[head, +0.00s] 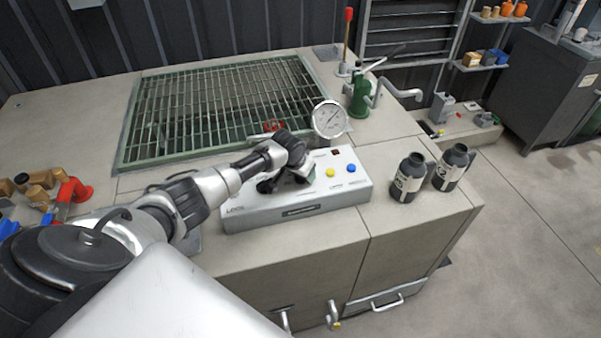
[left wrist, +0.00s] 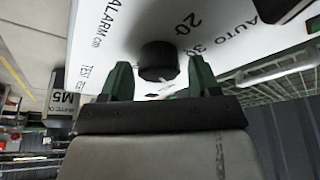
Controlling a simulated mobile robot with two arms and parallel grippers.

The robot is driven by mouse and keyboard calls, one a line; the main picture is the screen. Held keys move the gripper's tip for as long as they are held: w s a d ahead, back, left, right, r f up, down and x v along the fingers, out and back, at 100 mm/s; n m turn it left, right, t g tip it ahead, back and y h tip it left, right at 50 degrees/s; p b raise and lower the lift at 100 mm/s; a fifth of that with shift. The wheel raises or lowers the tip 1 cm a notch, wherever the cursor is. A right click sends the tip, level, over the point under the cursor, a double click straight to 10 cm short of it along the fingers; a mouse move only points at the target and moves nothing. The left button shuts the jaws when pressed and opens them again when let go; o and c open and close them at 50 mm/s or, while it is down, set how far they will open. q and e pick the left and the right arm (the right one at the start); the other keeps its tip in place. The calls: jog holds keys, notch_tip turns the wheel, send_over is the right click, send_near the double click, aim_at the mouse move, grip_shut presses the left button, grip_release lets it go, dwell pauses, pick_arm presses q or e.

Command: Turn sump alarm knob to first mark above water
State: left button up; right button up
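The control panel (head: 300,205) is a light grey box on the counter, with a yellow button (head: 330,172) and a blue button (head: 351,168). My left gripper (head: 282,182) is over its left part and hides the knob in the head view. In the left wrist view, the black round knob (left wrist: 158,60) sits between my two green fingertips, with a gap on each side. The left gripper is open. Printed marks "20", "30", "AUTO", "ALARM" and "TEST" show around the knob. My right gripper is not in view.
A green floor grating (head: 200,112) lies behind the panel, its water level not readable. A round gauge (head: 329,120) stands just behind the panel. A green hand pump (head: 360,97) is at the back right. Two dark bottles (head: 408,178) stand right of the panel.

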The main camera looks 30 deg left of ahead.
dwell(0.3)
pick_arm(q)
jog(key=v, duration=1)
jog(key=shift+s+r+b, duration=0.15)
jog(key=shift+r+b, duration=0.2)
jog(key=shift+b, duration=0.05)
